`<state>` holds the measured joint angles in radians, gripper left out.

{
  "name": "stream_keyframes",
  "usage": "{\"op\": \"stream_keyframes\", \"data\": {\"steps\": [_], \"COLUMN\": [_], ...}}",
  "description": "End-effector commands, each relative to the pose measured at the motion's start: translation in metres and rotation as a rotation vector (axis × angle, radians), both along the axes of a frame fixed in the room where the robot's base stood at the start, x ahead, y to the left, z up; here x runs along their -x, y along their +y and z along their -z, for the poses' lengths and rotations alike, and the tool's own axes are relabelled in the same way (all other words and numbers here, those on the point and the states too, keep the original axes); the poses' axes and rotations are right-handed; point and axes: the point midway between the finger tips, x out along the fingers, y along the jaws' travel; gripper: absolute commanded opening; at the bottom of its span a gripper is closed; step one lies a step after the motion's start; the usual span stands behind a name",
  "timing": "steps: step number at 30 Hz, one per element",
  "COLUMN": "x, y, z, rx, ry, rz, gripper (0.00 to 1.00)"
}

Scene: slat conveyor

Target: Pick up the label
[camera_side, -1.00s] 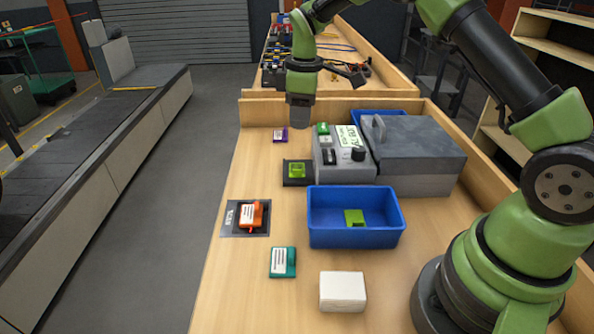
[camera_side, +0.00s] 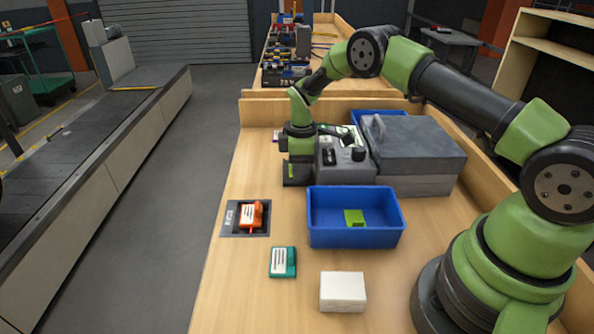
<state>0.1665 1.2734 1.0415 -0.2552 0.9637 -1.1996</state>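My gripper (camera_side: 299,175) points down at the dark square pad (camera_side: 290,182) just left of the grey machine. A bright green piece (camera_side: 291,170) on that pad is mostly hidden behind it. The fingers are too small and dark to show whether they are open or touching the piece. White printed labels show on an orange tag (camera_side: 251,214), lying on a dark marked plate (camera_side: 231,219) at the left, and on a teal tag (camera_side: 283,262) in front. I cannot tell which label is meant.
A blue bin (camera_side: 357,236) holds a green piece (camera_side: 354,217). A white box (camera_side: 342,291) stands in front. The grey machine (camera_side: 330,175) and a large grey lidded case (camera_side: 420,150) stand right of my gripper. The bench is clear between the plate and bin.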

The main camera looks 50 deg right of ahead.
Motion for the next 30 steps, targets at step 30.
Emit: {"op": "stream_keyframes", "data": {"steps": [30], "x": [-0.001], "y": [0.0], "z": [-0.03], "rx": [0.0], "ry": [-0.006], "rz": [0.002], "gripper": [0.0]}}
